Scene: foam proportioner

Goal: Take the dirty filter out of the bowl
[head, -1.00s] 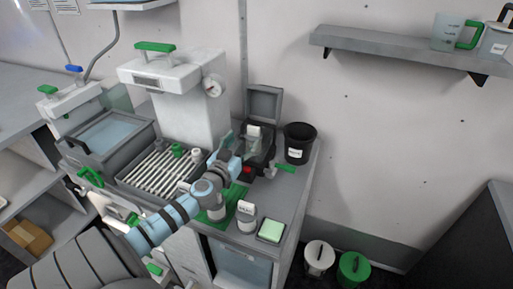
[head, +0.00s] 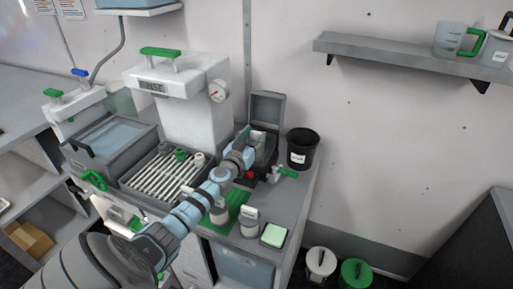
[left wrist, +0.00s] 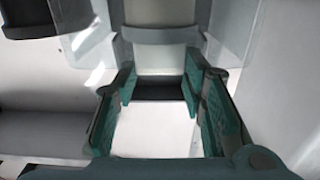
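My left gripper (head: 262,141) reaches into the open dark grey case (head: 267,106) at the back of the counter. In the left wrist view the gripper (left wrist: 160,95) is open, with its two teal-padded fingers apart. A pale, upright piece with a grey band (left wrist: 160,36) lies ahead, between and beyond the fingertips; it may be the filter, but I cannot tell for sure. Clear, see-through walls (left wrist: 235,35) flank it and look like the bowl. I cannot tell whether the fingers touch anything. In the head view my gripper hides the bowl and filter. My right gripper is not in view.
A black bin with a white label (head: 302,149) stands right of the case. A red button (head: 250,175) and a green-handled valve (head: 287,173) are close to my wrist. A labelled cup (head: 250,222) and green pad (head: 273,235) sit at the front.

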